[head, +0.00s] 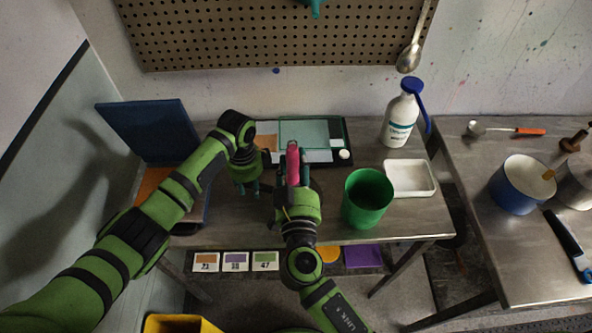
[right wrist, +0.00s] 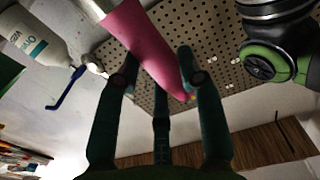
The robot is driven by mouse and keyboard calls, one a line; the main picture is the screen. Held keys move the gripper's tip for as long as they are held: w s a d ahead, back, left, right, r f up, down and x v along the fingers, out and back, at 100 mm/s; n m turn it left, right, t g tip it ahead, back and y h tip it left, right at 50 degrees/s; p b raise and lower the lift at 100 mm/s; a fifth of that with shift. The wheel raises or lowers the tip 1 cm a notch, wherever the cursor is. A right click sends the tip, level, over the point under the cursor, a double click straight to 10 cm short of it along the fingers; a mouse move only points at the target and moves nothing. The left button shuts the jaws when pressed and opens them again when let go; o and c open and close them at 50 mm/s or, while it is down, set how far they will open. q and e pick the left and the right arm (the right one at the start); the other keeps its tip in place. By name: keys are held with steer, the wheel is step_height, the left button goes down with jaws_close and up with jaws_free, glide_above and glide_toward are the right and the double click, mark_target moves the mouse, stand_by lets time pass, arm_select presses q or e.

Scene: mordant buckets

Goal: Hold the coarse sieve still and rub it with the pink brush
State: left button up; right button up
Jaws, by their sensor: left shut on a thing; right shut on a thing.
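The pink brush (head: 292,158) is upright in my right gripper (head: 293,182), which is shut on it over the middle of the workbench. Its pink body (right wrist: 148,45) also shows between the fingers in the right wrist view. My left gripper (head: 248,189) points down just left of the right one, close to the bench top, and is shut. The coarse sieve cannot be made out clearly; a dark rounded edge (head: 317,188) beside the right gripper may be part of it. The contact between brush and sieve is hidden.
A green bucket (head: 368,198) stands close to the right of my right gripper. Beyond it are a white tray (head: 409,179) and a white bottle (head: 400,118) with a blue top. A tray with a pale green panel (head: 303,132) lies behind. A dark blue panel (head: 150,130) stands left.

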steer(key=shift+r, duration=1)
arm_select(q)
steer(key=o, duration=1)
steer(key=shift+o, duration=0.2)
steer(key=shift+r, duration=0.1)
step_height(320, 180, up, 12)
